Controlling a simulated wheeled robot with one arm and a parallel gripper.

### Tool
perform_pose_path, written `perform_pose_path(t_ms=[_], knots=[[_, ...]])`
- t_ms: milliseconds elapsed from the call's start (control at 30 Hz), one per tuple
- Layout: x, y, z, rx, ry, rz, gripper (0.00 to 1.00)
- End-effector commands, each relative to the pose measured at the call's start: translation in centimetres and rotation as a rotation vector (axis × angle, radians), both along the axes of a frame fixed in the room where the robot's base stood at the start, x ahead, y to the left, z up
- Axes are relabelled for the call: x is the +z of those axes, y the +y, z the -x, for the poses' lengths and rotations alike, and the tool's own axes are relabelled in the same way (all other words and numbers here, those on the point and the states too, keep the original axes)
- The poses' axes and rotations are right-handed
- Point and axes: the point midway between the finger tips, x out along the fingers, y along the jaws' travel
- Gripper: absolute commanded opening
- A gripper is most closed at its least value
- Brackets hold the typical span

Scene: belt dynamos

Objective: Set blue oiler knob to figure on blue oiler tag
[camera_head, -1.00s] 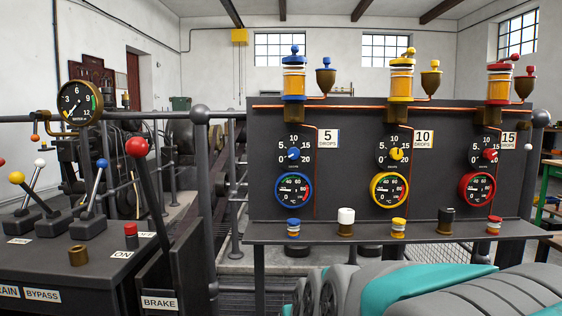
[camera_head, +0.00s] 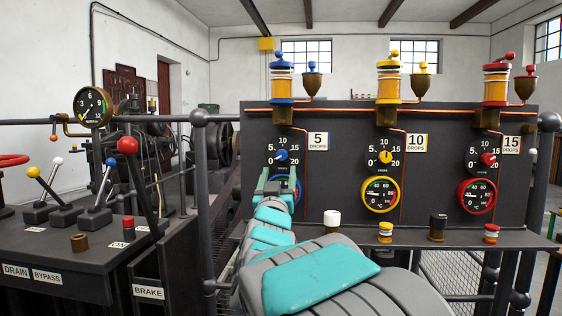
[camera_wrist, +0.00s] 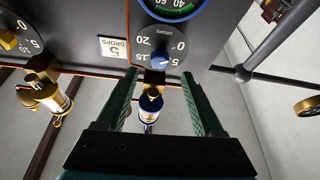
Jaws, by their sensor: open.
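The blue oiler knob (camera_head: 282,157) sits on a black 0-to-20 drops dial on the dark panel. The knob also shows in the wrist view (camera_wrist: 158,63), where the dial appears upside down. I cannot read its pointer surely. The blue oiler tag (camera_head: 318,141) reads 5 DROPS, right of and above the dial; it shows in the wrist view (camera_wrist: 113,47) too. My gripper (camera_wrist: 160,74) is open and empty, its green fingers either side of the knob in that view, apart from it. In the head view my gripper (camera_head: 276,188) is just below the knob, covering much of the blue gauge.
The blue oiler (camera_head: 282,78) stands above its dial. To the right are a yellow knob (camera_head: 386,157) and a red knob (camera_head: 487,159). A shelf with a white-capped fitting (camera_head: 332,219) runs below. The brake lever (camera_head: 128,146) stands at left.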

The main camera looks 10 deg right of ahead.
Motion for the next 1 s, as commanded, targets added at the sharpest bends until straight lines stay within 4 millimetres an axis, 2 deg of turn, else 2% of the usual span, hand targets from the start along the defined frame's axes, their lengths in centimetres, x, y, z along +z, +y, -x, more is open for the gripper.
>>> perform_pose_path(t_ms=[533, 900, 1000], knots=[[2.5, -1.8, -5.8, 0.001, 0.000, -0.002, 0.69], [2.7, -1.9, -6.5, 0.002, 0.004, -0.001, 0.69], [2.7, -1.9, -6.5, 0.002, 0.004, -0.001, 0.59]])
